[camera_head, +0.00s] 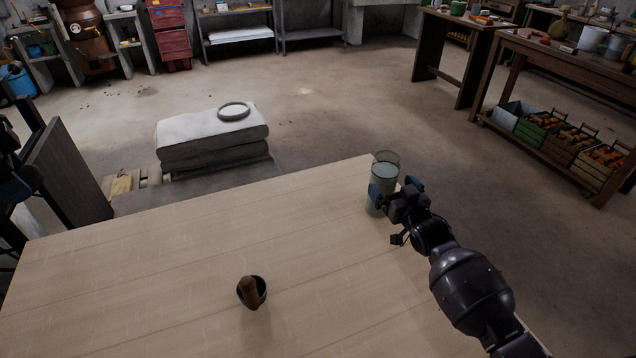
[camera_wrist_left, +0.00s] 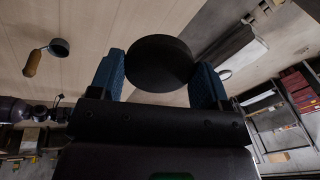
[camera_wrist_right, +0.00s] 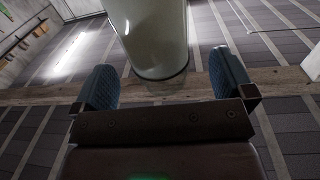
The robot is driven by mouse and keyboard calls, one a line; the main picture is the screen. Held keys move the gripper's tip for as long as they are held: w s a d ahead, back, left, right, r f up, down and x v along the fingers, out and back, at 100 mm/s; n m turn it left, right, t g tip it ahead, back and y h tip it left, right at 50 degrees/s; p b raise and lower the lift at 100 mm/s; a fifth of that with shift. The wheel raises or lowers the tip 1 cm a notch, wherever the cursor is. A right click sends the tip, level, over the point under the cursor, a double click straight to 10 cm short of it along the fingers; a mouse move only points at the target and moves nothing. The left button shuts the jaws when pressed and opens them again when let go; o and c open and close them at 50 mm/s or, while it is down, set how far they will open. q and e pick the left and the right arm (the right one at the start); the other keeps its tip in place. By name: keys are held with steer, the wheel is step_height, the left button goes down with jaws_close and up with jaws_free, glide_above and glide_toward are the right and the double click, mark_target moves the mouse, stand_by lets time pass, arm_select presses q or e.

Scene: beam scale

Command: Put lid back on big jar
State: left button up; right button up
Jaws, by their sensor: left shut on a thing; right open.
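The big jar (camera_head: 384,176) is a clear glass cylinder with pale contents. It stands near the table's far right corner with its top uncovered. My right gripper (camera_head: 393,194) is open beside it. In the right wrist view the jar (camera_wrist_right: 157,40) lies between and beyond the spread fingers of my right gripper (camera_wrist_right: 164,78); I cannot tell whether either finger touches it. My left gripper (camera_wrist_left: 160,75) is shut on a dark round lid (camera_wrist_left: 158,62), with one blue finger pad at each side. I cannot make out the left gripper or the lid clearly in the head view.
A dark scoop with a wooden handle (camera_head: 249,290) rests on the wooden table (camera_head: 180,265) near the front middle. The rest of the tabletop is mostly clear.

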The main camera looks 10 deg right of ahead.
steer(key=shift+w, duration=0.1)
arm_select(q)
steer(key=shift+f, duration=0.45)
arm_select(e)
steer(key=shift+w+r, duration=0.1)
steer(key=shift+w, duration=2.4)
steer(key=c, duration=1.2)
steer(key=shift+r, duration=0.1)
arm_select(q)
steer(key=v, duration=0.1)
steer(key=p+v, duration=0.1)
steer(key=v, duration=0.1)
steer(key=p+v, duration=0.1)
steer(key=shift+w+r, duration=0.25)
steer(key=shift+r, duration=0.15)
arm_select(e)
step_height(320, 180, up, 20)
steer(key=shift+f, duration=0.1)
